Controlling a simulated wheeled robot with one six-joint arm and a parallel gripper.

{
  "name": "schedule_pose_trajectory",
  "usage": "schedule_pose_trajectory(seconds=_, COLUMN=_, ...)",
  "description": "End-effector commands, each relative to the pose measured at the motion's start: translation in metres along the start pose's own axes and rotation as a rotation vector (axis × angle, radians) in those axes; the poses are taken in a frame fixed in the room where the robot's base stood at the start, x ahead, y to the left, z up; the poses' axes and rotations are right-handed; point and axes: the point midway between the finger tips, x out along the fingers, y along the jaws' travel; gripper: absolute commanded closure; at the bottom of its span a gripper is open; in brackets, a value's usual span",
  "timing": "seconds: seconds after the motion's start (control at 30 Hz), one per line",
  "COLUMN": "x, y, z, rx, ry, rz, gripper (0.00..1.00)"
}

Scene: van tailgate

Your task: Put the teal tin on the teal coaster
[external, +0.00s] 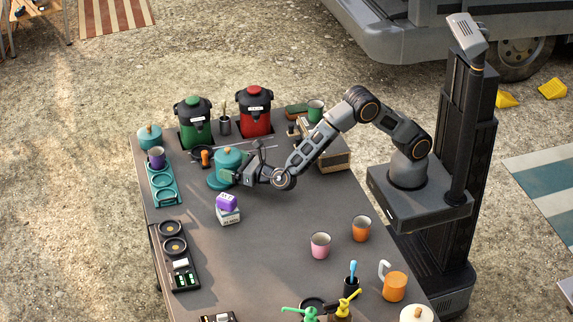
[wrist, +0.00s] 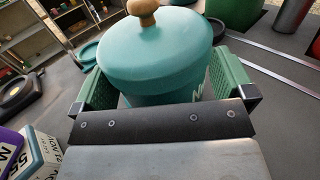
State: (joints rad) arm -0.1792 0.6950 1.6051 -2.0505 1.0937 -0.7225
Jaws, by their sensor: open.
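The teal tin (external: 228,158) has a domed lid with a wooden knob. In the wrist view the tin (wrist: 155,55) stands upright between the green finger pads of my gripper (wrist: 168,90). My gripper (external: 233,173) is open around it.
A second teal lidded tin (external: 150,137) stands at the back left corner. A teal tray (external: 163,198) holds a purple mug (external: 156,158). Green (external: 194,125) and red (external: 254,112) urns stand behind. Stacked boxes (external: 228,215) sit in front. The table's middle is clear.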

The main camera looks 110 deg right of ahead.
Motion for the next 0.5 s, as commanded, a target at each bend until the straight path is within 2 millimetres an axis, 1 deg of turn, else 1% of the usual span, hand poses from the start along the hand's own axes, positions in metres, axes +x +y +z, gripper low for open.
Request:
schedule_pose_trajectory(seconds=0.03, x=-0.009, y=0.001, z=-0.001, rx=-0.001, ry=0.001, rz=0.003, gripper=0.0)
schedule_pose_trajectory(seconds=0.3, x=-0.062, y=0.001, z=0.0, rx=0.0, ry=0.0, rz=0.004, gripper=0.0)
schedule_pose_trajectory(seconds=0.5, x=-0.093, y=0.001, z=0.0, rx=0.0, ry=-0.001, rz=0.002, gripper=0.0)
